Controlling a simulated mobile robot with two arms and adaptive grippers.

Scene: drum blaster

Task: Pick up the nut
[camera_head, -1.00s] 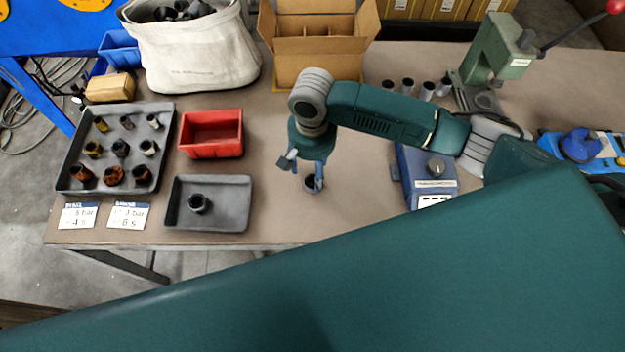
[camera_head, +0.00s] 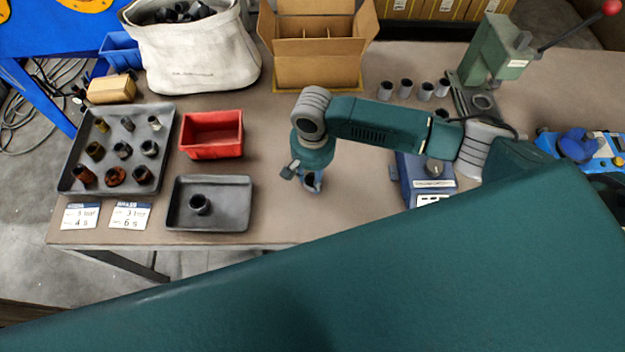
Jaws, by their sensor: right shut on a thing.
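The nut (camera_head: 310,179), a small dark ring-like piece, is at the table's middle front, partly hidden by the fingers. My right gripper (camera_head: 312,184) points down from above and is shut on it. Whether the nut touches the tabletop or is just off it, I cannot tell. My left gripper is not in view.
A small grey tray (camera_head: 240,218) with one dark fitting and a red bin (camera_head: 212,150) stand left of the gripper. A larger tray (camera_head: 72,160) holds several fittings. A blue device (camera_head: 428,184), several grey cylinders (camera_head: 406,88) and a green press (camera_head: 492,55) stand right.

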